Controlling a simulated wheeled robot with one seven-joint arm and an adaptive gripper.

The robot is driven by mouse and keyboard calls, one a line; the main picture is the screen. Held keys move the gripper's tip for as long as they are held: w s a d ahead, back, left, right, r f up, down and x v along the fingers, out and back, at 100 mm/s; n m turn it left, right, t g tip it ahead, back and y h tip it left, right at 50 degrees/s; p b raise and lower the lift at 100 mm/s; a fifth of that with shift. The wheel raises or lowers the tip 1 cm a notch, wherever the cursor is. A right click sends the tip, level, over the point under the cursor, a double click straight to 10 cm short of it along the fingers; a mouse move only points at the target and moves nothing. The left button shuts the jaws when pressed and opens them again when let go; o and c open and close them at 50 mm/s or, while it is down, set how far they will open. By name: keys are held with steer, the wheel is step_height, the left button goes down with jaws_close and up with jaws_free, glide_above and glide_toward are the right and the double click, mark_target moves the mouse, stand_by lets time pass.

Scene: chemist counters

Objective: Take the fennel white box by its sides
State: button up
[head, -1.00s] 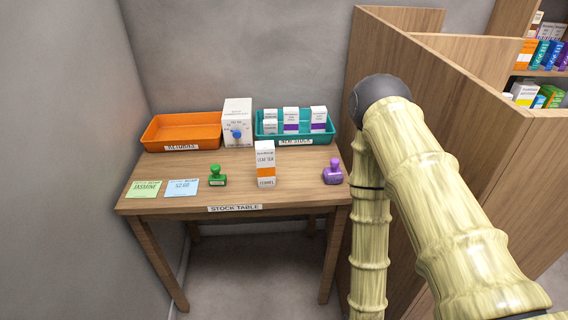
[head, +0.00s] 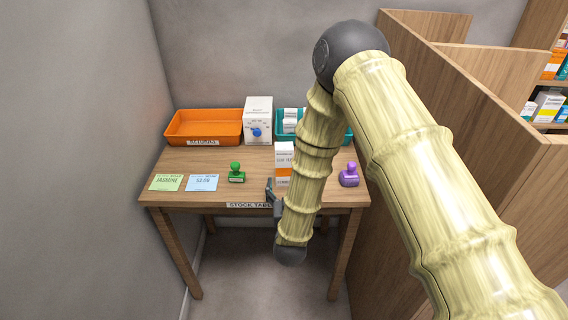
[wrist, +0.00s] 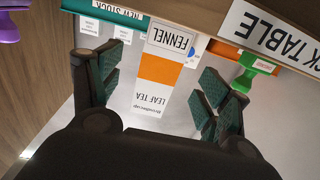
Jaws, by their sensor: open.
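The fennel box (head: 284,160) is white with an orange band and stands upright near the front of the stock table (head: 255,163). In the head view my arm hides its right and lower parts. In the wrist view the box (wrist: 158,98) appears upside down, with FENNEL and LEAF TEA readable. My gripper (wrist: 160,66) is open, with one dark green-padded finger on each side of the box. Gaps show between both fingers and the box sides. In the head view my gripper (head: 273,192) is mostly hidden behind my arm at the table's front edge.
A green stamp (head: 236,173) stands left of the box and a purple stamp (head: 349,176) right. Behind are an orange tray (head: 176,134), a white dial box (head: 258,112) and a teal tray (head: 348,134) of boxes. Green (head: 167,183) and blue (head: 203,183) cards lie left.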

mark_target(285, 174)
steer(key=shift+w+a+p, duration=0.15)
steer(key=shift+w+p, duration=0.55)
steer(key=shift+w, duration=1.3)
steer(key=shift+w+a+p, duration=0.1)
steer(key=shift+w+p, duration=0.6)
steer(key=shift+w, duration=1.25)
steer(key=shift+c, duration=0.4)
steer(key=c, duration=1)
steer(key=shift+c, duration=0.4)
steer(key=shift+r, duration=0.2)
